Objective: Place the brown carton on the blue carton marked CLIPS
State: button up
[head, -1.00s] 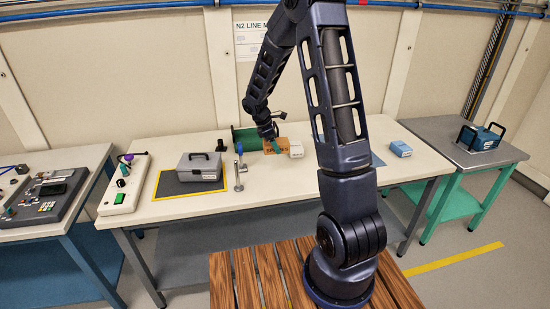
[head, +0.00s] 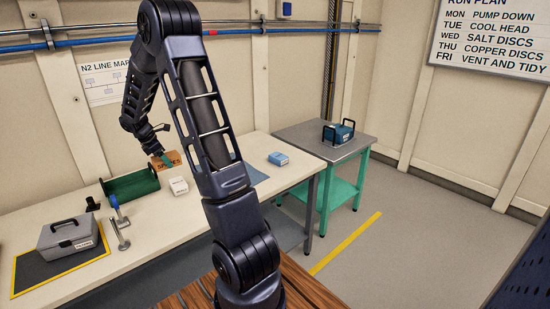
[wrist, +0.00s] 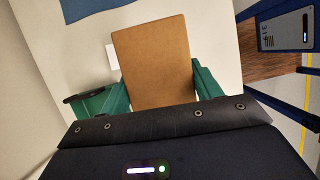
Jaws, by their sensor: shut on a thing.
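A white carton (head: 178,186) and a green holder (head: 132,186) are close to my gripper. A blue mat (head: 253,176) lies left of the blue carton. A grey case (head: 68,238) is at the left.

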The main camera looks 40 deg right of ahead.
jog(key=w+d+r, duration=0.1)
jog(key=w+d, duration=0.2)
jog(key=d, duration=0.5)
jog(key=w+d, duration=0.3)
jog(key=d, duration=0.6)
notch_tip(320, 180, up, 3)
send_over(280, 155)
jog(key=a, duration=0.2)
jog(key=shift+n, duration=0.4)
notch_tip(280, 155, down, 20)
jog(key=shift+d+r, duration=0.1)
jog(key=o, duration=1.2)
jog(key=shift+f, duration=0.2)
